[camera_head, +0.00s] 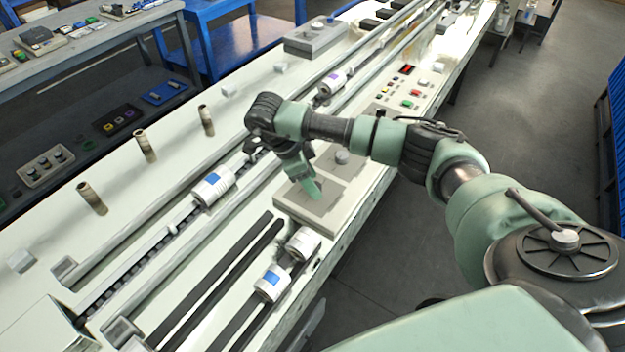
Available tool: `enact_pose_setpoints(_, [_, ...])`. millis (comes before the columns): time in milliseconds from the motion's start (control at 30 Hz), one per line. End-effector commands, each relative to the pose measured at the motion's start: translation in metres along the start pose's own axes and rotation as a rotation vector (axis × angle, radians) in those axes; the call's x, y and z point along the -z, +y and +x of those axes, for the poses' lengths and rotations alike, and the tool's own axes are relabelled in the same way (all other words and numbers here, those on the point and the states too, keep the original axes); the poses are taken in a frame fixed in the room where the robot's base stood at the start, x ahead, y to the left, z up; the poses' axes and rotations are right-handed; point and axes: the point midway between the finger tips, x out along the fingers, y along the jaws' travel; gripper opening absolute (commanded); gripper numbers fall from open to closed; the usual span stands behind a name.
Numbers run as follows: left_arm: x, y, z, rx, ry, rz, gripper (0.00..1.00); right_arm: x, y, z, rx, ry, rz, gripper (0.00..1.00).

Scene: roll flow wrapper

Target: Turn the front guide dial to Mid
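My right arm reaches in from the right. Its gripper (313,188) points down over the near grey plate (290,205) on the front side of the machine. The fingertips are at or just above the plate's middle and hide whatever dial is there. I cannot tell whether they touch it or whether they are open or shut. No dial marking, such as Mid, is readable. Just beyond is another grey panel with a round knob (342,157), partly behind my arm. My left gripper is not in view.
White rolls with blue labels (213,187) (271,284) lie along the machine's rails. Several brown posts (145,145) stand at left. A panel with coloured buttons (408,103) is farther along. A grey block with a knob (317,36) sits at the back. Open floor lies right.

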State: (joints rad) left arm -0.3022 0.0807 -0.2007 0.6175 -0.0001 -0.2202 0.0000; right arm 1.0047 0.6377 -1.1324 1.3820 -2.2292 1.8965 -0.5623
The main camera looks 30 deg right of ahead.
Motion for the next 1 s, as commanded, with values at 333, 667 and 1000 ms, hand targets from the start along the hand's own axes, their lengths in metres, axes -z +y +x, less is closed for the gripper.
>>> enact_pose_setpoints(333, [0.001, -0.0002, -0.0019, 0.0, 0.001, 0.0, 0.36, -0.0004, 0.0002, 0.0099, 0.0, -0.002, -0.001, 0.55])
enact_pose_setpoints(667, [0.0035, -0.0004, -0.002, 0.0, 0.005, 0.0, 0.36, -0.0005, 0.0001, 0.0097, 0.001, -0.002, -0.001, 0.0])
enact_pose_setpoints(1000, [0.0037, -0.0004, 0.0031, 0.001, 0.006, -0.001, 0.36, -0.0008, -0.0009, 0.0104, -0.027, -0.003, 0.068, 0.0])
